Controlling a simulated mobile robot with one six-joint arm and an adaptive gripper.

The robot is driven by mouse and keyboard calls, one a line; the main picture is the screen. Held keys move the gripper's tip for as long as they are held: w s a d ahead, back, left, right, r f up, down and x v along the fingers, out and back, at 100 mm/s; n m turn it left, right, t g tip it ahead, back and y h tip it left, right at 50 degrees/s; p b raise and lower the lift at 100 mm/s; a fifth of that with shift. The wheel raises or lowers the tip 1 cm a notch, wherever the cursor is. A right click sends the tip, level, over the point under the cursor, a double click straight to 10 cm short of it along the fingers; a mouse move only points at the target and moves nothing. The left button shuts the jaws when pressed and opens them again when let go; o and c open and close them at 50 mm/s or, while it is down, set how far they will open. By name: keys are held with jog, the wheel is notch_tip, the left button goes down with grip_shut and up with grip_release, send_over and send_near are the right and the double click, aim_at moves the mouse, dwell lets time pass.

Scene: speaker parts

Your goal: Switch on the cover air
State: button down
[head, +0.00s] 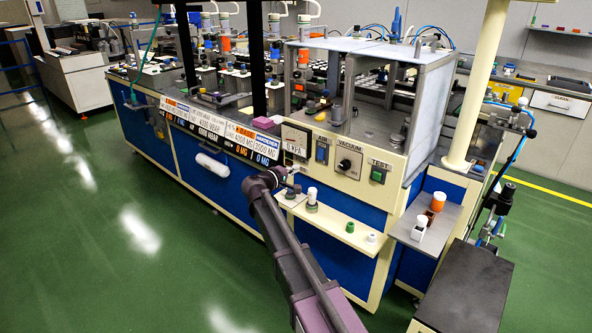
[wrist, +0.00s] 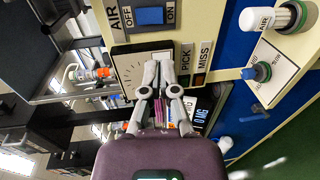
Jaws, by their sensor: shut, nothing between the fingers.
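A blue rocker switch (wrist: 150,16) sits near the top of the wrist view, on a cream panel marked AIR, OFF and ON. Any word before AIR is outside the picture. The head view shows a blue switch (head: 321,151) between the 0 KPA gauge and the VACUUM knob. I cannot tell which way the rocker is pressed. My gripper (wrist: 167,66) is shut and empty, in front of the dial gauge (wrist: 130,68) below the switch in the wrist view. Its fingertips appear apart from the switch. In the head view, my gripper (head: 292,180) is partly obscured by the arm.
The VACUUM knob (head: 346,164) and green TEST button (head: 377,176) are right of the switch. A ledge with a white-topped knob (head: 312,196) juts out below. The green floor (head: 150,270) is clear at left.

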aim_at(320, 158)
jog(key=b+x, duration=0.1)
jog(key=x, duration=1.1)
jog(key=shift+w+d, duration=0.2)
jog(key=shift+f, duration=0.1)
jog(key=shift+d+b, duration=0.3)
jog(key=shift+b, duration=0.1)
jog(key=shift+a, duration=0.25)
jog(key=f+b+v, duration=0.1)
jog(key=f+v, duration=0.2)
jog(key=v, duration=1)
jog(key=shift+s+a+b, duration=0.3)
jog(key=shift+s+a, duration=0.05)
